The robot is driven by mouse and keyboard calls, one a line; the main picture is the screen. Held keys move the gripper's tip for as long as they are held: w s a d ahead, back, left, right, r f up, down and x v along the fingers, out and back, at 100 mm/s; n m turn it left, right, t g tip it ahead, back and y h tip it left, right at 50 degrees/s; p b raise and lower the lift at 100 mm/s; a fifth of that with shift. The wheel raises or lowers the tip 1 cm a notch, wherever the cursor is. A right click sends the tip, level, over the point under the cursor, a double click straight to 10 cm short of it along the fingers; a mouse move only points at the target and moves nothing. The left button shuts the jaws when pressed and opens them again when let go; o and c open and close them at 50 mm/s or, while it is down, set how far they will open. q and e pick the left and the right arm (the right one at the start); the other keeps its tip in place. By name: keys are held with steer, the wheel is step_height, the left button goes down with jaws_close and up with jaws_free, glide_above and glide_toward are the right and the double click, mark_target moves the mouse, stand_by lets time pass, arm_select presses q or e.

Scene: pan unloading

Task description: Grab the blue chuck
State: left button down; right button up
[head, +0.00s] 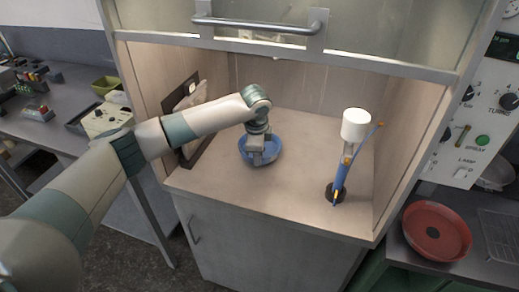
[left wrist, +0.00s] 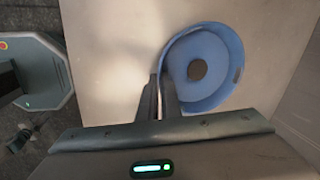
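The blue chuck, a round blue dish with a dark round centre, sits on the cabinet's worktop in the head view (head: 273,151). It shows from above in the left wrist view (left wrist: 218,55). My left gripper (head: 257,157) points down at the near left part of the dish and hides some of it. In the left wrist view its two dark fingers (left wrist: 160,86) are close together at the dish's left rim. A narrow gap shows between them, and I cannot tell whether they press on the rim. My right gripper is in neither view.
A spray gun (head: 341,180) with a white cup (head: 355,125) stands right of the dish. The cabinet's raised glass front with a metal handle (head: 262,27) hangs above. A red round dish (head: 436,231) lies on the right bench. The worktop between dish and spray gun is clear.

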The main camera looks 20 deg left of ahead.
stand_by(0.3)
arm_select(q)
steer(key=shift+r+b, duration=0.4)
steer(key=shift+r, duration=0.1)
steer(key=s+d+r+b, duration=0.1)
steer(key=d+r+b, duration=0.4)
steer(key=d+r, duration=0.5)
steer(key=shift+s+d, duration=0.15)
steer(key=shift+d, duration=0.7)
